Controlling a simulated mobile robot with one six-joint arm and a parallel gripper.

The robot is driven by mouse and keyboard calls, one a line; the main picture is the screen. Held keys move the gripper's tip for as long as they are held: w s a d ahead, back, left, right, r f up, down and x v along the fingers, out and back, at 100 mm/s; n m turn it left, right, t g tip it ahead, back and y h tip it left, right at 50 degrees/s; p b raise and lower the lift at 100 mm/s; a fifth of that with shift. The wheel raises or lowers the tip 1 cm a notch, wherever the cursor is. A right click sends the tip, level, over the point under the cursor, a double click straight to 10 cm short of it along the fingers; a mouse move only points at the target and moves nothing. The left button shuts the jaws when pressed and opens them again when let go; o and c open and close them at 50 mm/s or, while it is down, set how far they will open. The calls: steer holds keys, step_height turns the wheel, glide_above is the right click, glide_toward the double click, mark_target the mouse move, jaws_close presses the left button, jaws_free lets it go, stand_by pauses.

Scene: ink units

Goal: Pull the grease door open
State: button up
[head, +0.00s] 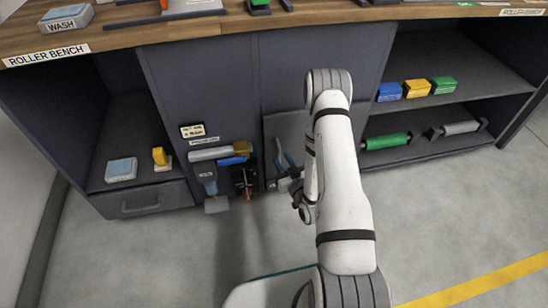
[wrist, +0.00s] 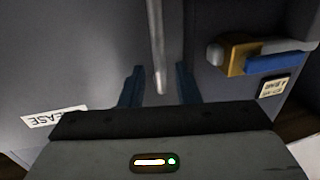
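The grease door (head: 285,128) is a grey panel low in the bench front, partly hidden by my arm in the head view. In the wrist view, the door (wrist: 75,65) carries a white label (wrist: 53,116) whose visible letters read "EASE". A thin grey handle bar (wrist: 157,45) runs down between my gripper's blue fingers. My gripper (wrist: 159,86) is open, with a gap showing on each side of the bar. In the head view my gripper (head: 284,163) is in front of the door, near its lower part. I cannot tell whether the door is ajar.
Left of the door hang a blue-and-yellow tool (head: 235,149) and other tools. A drawer (head: 148,200) and open shelf are farther left. The right shelves hold coloured blocks (head: 415,88) and a green roller (head: 386,141). The floor (head: 150,260) in front is clear.

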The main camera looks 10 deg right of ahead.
mark_target(279, 155)
steer(key=shift+w+a+b, duration=0.15)
steer(key=shift+w+a, duration=0.05)
steer(key=shift+w, duration=0.65)
steer(key=shift+w+a+b, duration=0.15)
steer(key=shift+w, duration=0.65)
jaws_close()
